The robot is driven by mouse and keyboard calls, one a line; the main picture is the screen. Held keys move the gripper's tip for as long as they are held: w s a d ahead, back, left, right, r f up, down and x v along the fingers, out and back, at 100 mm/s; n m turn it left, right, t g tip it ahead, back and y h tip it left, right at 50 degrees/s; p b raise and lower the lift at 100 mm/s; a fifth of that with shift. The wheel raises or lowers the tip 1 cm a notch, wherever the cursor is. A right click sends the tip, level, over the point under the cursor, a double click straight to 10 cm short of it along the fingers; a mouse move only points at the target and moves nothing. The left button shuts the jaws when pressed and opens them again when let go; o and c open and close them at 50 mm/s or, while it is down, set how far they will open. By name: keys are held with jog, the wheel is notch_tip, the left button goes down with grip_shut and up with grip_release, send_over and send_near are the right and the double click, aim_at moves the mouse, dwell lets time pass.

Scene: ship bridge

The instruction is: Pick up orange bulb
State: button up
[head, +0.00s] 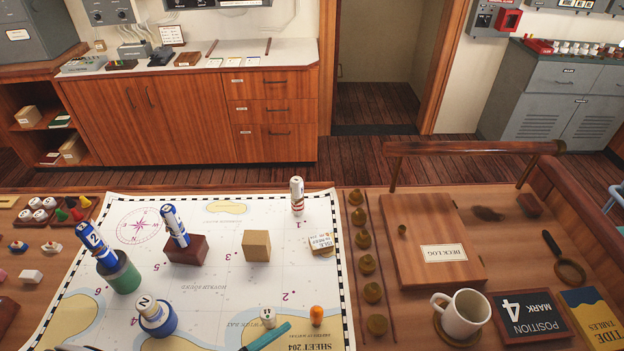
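A small orange piece with a rounded top (316,316), which looks like the orange bulb, stands upright on the chart (205,278) near its lower right corner. It is just above the "SHEET 204" lettering. I cannot make out any gripper in the head view, and nothing is seen touching the orange piece.
A mug (461,314) stands farther right. Wooden blocks and tall labelled pieces stand across the chart.

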aim_at(312, 317)
jog(key=w+d+f+n, duration=0.1)
jog(key=w, duration=0.1)
jog(key=w+d+f+n+t, duration=0.1)
jog(key=w+f, duration=0.1)
jog(key=w+d+f+n+y, duration=0.1)
jog(key=w+f, duration=0.1)
jog(key=shift+w+f+t, duration=0.15)
jog(key=shift+w+t, duration=0.2)
jog(key=shift+t, duration=0.05)
jog(key=x, duration=0.6)
jog(key=shift+w+d, duration=0.1)
grip_shut()
